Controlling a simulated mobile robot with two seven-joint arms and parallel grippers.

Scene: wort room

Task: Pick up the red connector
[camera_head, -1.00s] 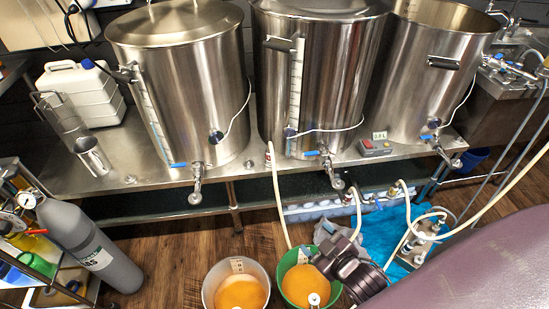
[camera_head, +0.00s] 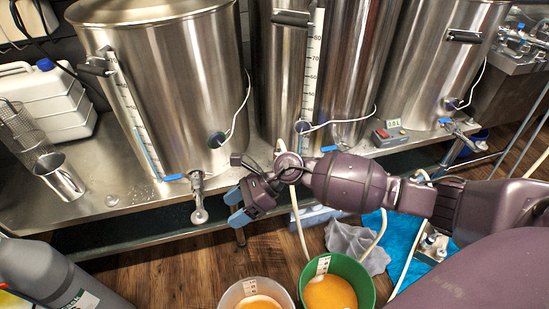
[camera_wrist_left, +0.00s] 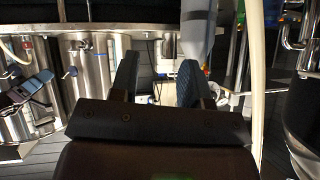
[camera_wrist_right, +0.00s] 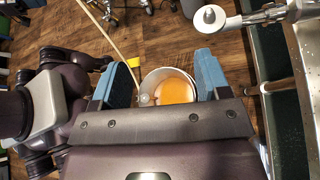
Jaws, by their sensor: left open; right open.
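My right gripper (camera_head: 240,207) is open and empty in the head view, in front of the left kettle's tap (camera_head: 198,195). In the right wrist view the right gripper (camera_wrist_right: 163,79) has its blue fingers spread, with a white bucket (camera_wrist_right: 146,80) of orange liquid seen between and beyond them. My left gripper (camera_wrist_left: 156,80) is open and empty in the left wrist view. It is out of the head view. My right arm covers part of the hoses by the middle kettle.
The left kettle (camera_head: 170,90), middle kettle (camera_head: 283,75) and right kettle (camera_head: 430,70) stand on a steel bench (camera_head: 120,215). A control box with a red button (camera_head: 390,134) sits on it. A green bucket (camera_head: 368,285) stands on the floor. A grey cylinder (camera_head: 50,272) is at lower left.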

